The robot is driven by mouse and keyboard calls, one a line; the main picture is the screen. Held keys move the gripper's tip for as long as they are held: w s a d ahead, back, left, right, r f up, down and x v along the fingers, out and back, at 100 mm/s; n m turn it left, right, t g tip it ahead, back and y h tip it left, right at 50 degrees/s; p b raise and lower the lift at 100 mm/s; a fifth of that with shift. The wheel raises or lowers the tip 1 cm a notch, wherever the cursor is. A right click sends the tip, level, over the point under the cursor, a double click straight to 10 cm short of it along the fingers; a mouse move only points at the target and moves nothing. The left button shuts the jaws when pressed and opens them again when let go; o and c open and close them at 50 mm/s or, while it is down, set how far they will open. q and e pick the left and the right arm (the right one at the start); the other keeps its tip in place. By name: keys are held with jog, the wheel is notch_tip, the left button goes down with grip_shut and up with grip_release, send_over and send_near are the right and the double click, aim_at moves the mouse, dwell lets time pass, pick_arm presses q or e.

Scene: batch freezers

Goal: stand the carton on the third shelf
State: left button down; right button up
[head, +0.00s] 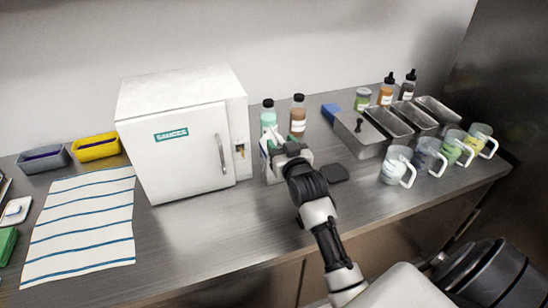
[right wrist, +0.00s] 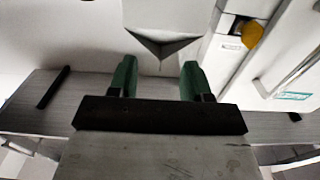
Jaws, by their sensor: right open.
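A pale gable-top carton (head: 276,174) stands on the steel counter just right of the white cabinet, partly hidden by my right gripper in the head view. In the right wrist view the carton (right wrist: 160,18) shows its folded top close in front of the fingers. My right gripper (head: 269,147) is at the carton's top, its green fingers apart and empty; they also show in the wrist view (right wrist: 159,78). The white cabinet (head: 185,150), labelled "SAUCES", has its door closed with an upright handle. No shelf shows inside it. My left gripper is not in view.
Bottles (head: 298,115) stand behind the carton. Metal trays (head: 388,122) and several clear jugs (head: 397,166) stand to the right. A small dark slab (head: 334,174) lies beside the carton. A striped cloth (head: 82,228) lies left of the cabinet. The counter front is clear.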

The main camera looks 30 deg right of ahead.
aim_at(274, 133)
jog(key=p+x, duration=0.1)
jog(key=x, duration=0.4)
jog(key=shift+w, duration=0.35)
jog(key=shift+s, duration=0.1)
jog(key=shift+c, duration=0.3)
